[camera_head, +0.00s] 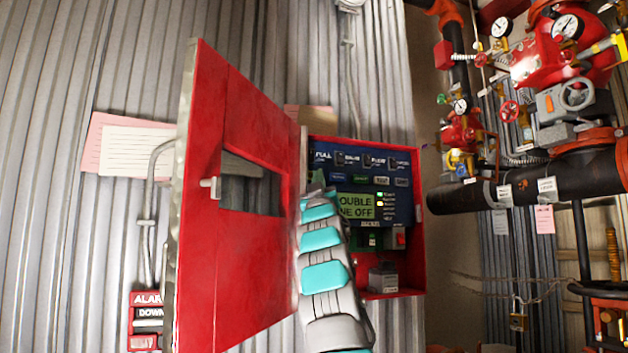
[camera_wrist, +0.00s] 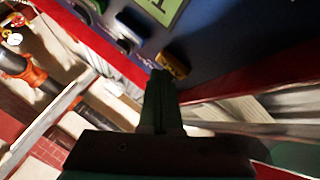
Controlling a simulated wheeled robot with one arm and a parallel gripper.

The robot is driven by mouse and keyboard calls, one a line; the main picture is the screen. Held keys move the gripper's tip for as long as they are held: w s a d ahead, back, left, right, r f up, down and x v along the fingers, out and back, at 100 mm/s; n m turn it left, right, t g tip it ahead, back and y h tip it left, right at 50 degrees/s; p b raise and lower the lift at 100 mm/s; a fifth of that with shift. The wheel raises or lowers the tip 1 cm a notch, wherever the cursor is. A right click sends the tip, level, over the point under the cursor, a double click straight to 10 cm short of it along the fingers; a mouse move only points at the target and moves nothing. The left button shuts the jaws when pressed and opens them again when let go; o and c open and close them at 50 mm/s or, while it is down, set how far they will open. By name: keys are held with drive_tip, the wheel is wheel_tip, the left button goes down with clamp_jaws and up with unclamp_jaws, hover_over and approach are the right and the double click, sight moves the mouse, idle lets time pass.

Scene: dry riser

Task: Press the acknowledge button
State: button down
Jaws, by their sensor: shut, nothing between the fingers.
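The blue control panel (camera_head: 372,160) sits inside an open red cabinet, with several small buttons whose labels I cannot read, so I cannot tell which is acknowledge. A green display (camera_head: 356,206) shows "OUBLE" and "NE OFF", partly covered by my arm. In the wrist view, my gripper (camera_wrist: 163,78) is shut and empty, its tips close to an amber button (camera_wrist: 174,65) at the blue panel's edge. I cannot tell whether they touch. A pale button (camera_wrist: 130,36) lies up and left of it. In the head view my arm hides the gripper tips.
The red cabinet door (camera_head: 245,250) stands open to the left of my arm. A small grey box (camera_head: 383,277) sits in the cabinet's bottom. Red valves, gauges and a black pipe (camera_head: 470,198) fill the right. Corrugated wall (camera_head: 60,230) lies behind.

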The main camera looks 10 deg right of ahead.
drive_tip(key=shift+s+d+b, duration=0.1)
drive_tip(key=shift+s+b, duration=0.25)
drive_tip(key=shift+s, duration=0.1)
drive_tip(key=shift+s+f, duration=0.1)
drive_tip(key=s+b, duration=0.2)
drive_tip(key=s+d+b, duration=0.1)
drive_tip(key=s+b, duration=0.1)
drive_tip(key=shift+s+b, duration=0.4)
idle(0.7)
